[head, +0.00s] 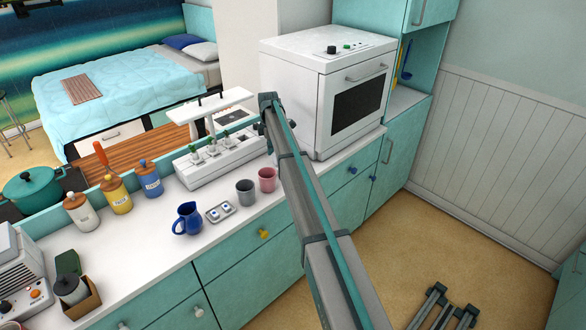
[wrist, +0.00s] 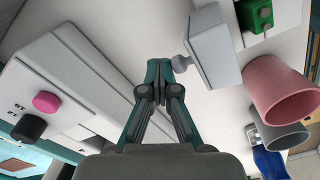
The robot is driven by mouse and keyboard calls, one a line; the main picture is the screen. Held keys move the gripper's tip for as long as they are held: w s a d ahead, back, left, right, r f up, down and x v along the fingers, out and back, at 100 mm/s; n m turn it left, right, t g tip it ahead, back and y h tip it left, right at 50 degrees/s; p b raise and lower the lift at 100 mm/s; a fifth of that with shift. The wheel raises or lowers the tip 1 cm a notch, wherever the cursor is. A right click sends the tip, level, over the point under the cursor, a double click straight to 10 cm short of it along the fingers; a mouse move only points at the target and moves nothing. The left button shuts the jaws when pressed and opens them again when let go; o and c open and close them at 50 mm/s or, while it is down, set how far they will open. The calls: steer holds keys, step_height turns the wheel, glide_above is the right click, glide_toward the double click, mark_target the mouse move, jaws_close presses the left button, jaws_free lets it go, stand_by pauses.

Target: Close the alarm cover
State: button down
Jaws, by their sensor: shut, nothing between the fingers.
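My gripper (wrist: 160,68) is shut and empty in the wrist view. Just right of its fingertips is a pale grey box-shaped part with a round knob, which looks like the alarm cover (wrist: 213,45). The knob is close beside the fingertips; I cannot tell whether they touch. Beyond the box, at the top right, a green block (wrist: 255,14) sits on a white base, perhaps the alarm; the cover appears to stand apart from it. In the head view, my arm reaches over the counter, and I cannot make out the cover or the fingertips there.
A pink cup (head: 266,180) and a grey cup (head: 246,192) stand near the cover. A white planter (head: 205,172) with a raised light bar stands left of my arm. A white oven (head: 325,85) stands right. A blue jug (head: 187,219) is farther left.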

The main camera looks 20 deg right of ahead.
steer(key=shift+s+d+f, duration=0.15)
steer(key=shift+s+d, duration=0.15)
steer(key=shift+s, duration=0.4)
steer(key=shift+s+d+f, duration=0.15)
steer(key=shift+s+d, duration=0.15)
steer(key=shift+s, duration=0.4)
steer(key=shift+d, duration=0.2)
steer(key=shift+w+d+r, duration=0.1)
steer(key=shift+d+r, duration=0.05)
steer(key=shift+r, duration=0.05)
steer(key=shift+w+a+r, duration=0.15)
steer(key=shift+a+r, duration=0.1)
steer(key=shift+r, duration=0.15)
steer(key=shift+w+a+r+p, duration=0.15)
steer(key=shift+r+p, duration=0.55)
steer(key=shift+r, duration=0.45)
steer(key=shift+r+p, duration=1.05)
steer(key=shift+r, duration=1.6)
steer(key=shift+f, duration=0.1)
